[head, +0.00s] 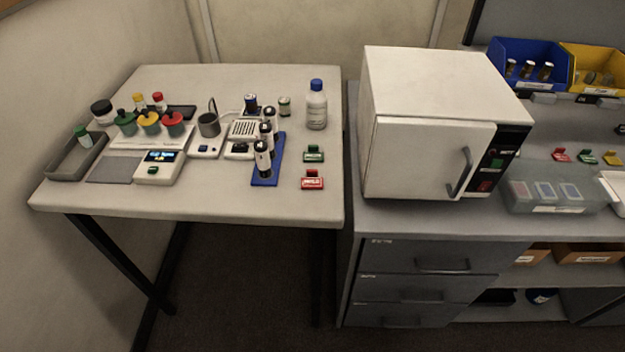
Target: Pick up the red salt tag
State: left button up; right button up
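A red tag (312,180) with a white label strip lies near the right front edge of the light table (220,205). Its lettering is too small to read with certainty. A similar green tag (314,154) lies just behind it. Another red tag (561,155) stands on the grey bench at the right, beside a green tag (584,157) and a yellow tag (612,159). I cannot tell from the lettering which red tag is the salt one. Neither of my grippers is in view.
A blue-capped bottle (316,108) stands behind the green tag. A white oven (430,130) stands on the bench. A translucent box (550,190) lies before the bench tags.

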aim_at(311, 181)
jog(key=i+j+z, duration=0.15)
jog(key=j+z, duration=0.3)
jog(key=j, duration=0.15)
jog(key=j+z, duration=0.4)
jog(key=j, duration=0.25)
jog(key=j+z, duration=0.45)
jog(key=j, duration=0.25)
